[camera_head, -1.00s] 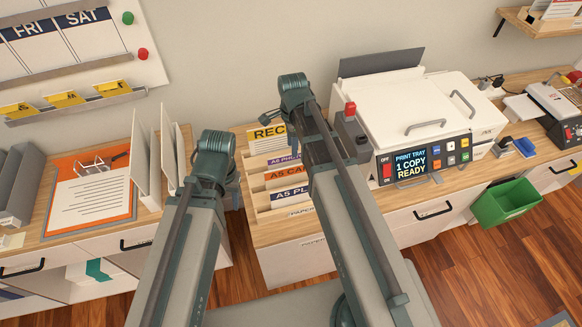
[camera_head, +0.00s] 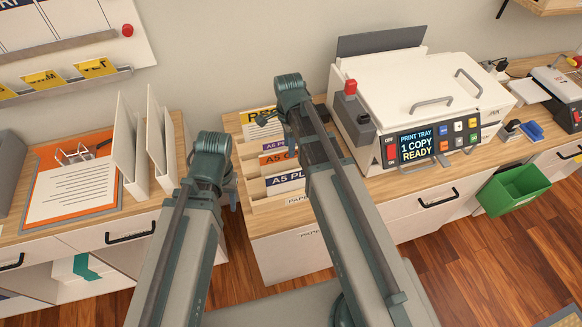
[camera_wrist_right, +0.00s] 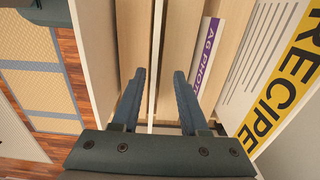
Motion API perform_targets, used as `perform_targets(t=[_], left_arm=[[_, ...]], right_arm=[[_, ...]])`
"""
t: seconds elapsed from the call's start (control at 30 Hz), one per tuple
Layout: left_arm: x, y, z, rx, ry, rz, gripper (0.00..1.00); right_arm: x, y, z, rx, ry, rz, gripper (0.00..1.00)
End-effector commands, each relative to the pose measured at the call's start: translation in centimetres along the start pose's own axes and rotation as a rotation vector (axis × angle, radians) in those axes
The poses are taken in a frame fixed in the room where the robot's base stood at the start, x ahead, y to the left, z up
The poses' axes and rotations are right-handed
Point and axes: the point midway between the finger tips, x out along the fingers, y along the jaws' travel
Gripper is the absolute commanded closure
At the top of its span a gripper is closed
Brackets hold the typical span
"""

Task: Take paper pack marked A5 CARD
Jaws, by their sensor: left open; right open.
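The paper pack with the orange A5 C... label (camera_head: 272,158) stands in the wooden paper rack, its label end cut off by my right arm. It stands between an A6 PHOTO pack (camera_head: 270,146) and a blue-labelled A5 PL... pack (camera_head: 284,179). My right gripper (camera_wrist_right: 161,98) is open and empty above the rack. The A6 PHOTO pack is right of its fingers in the wrist view; no A5 CARD label is readable there. My left gripper (camera_head: 233,194) is mostly hidden behind its arm, left of the rack.
A yellow-labelled pack (camera_head: 257,116) stands at the rack's back, reading RECIPE (camera_wrist_right: 286,75) in the wrist view. A white printer (camera_head: 425,95) is right of the rack. White upright boards (camera_head: 125,145) and an orange clipboard (camera_head: 65,210) are left. A green bin (camera_head: 514,190) hangs right.

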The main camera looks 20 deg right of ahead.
Motion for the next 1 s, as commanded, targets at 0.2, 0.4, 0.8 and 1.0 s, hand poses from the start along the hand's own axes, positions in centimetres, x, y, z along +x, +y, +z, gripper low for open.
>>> perform_targets(t=[0.2,0.4,0.8,1.0], left_arm=[[0.5,0.0,0.0,0.000,0.000,0.000,0.50],[2.6,0.2,-0.1,0.000,0.000,0.000,0.50],[5.1,0.5,-0.3,0.000,0.000,0.000,0.50],[5.0,0.5,-0.3,0.000,0.000,0.000,0.50]], right_arm=[[0.5,0.1,-0.1,0.000,0.000,0.000,0.56],[2.6,0.6,-0.2,0.000,0.000,0.000,0.56],[5.1,0.8,-0.3,0.000,0.000,0.000,0.56],[5.1,0.8,-0.3,0.000,0.000,0.000,0.71]])
